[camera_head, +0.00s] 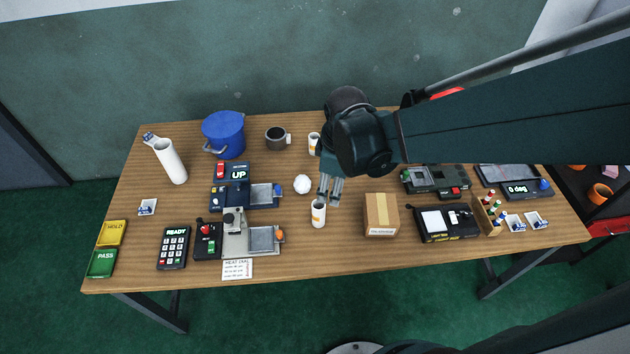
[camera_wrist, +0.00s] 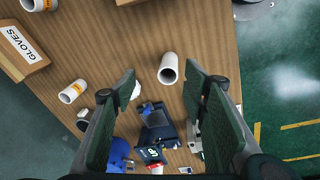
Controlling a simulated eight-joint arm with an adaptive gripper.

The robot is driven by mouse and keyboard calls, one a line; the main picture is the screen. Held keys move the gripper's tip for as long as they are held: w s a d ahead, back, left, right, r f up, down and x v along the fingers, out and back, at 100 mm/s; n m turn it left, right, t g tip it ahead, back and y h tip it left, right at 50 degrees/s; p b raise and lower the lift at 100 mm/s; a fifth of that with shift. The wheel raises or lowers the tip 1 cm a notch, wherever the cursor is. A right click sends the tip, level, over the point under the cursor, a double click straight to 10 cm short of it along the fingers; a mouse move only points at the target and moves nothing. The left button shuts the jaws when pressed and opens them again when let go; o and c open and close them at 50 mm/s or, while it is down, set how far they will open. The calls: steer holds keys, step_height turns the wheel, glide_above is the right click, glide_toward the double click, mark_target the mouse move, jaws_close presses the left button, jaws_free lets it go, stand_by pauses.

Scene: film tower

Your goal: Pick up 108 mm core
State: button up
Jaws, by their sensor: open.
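A white hollow core (camera_head: 318,214) with an orange mark stands upright near the table's front middle. In the wrist view this core (camera_wrist: 168,68) shows its open end, between my fingertips in the picture. My gripper (camera_head: 331,192) is open and empty, just above and slightly right of it in the head view, seemingly apart from it. A second white core (camera_head: 314,143) stands farther back; it also shows in the wrist view (camera_wrist: 72,92) with an orange label. A third labelled core (camera_wrist: 38,5) shows only in the wrist view. No size print is readable on any core.
A cardboard box (camera_head: 381,215) stands right of the near core, and a white ball (camera_head: 302,184) lies behind it. Left is a device with a metal plate (camera_head: 263,238). A blue bucket (camera_head: 224,135) and a mug (camera_head: 276,138) stand at the back. A gloves box (camera_wrist: 20,48) shows too.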

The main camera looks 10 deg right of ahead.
mark_target(319, 214)
steer(key=a+f+n+g, duration=0.1)
steer(key=a+f+n, duration=0.2)
steer(key=f, duration=0.5)
steer(key=shift+w+a+n+g+b, duration=0.3)
steer(key=shift+w+a+n+b, duration=0.05)
steer(key=shift+w+n+b, duration=0.1)
steer(key=shift+f, duration=0.15)
steer(key=shift+f+b, duration=0.3)
steer(key=shift+f, duration=0.85)
steer(key=shift+f, duration=0.15)
steer(key=shift+f+b, duration=0.75)
steer(key=shift+f, duration=1.7)
steer(key=shift+c, duration=0.3)
steer(key=c, duration=1)
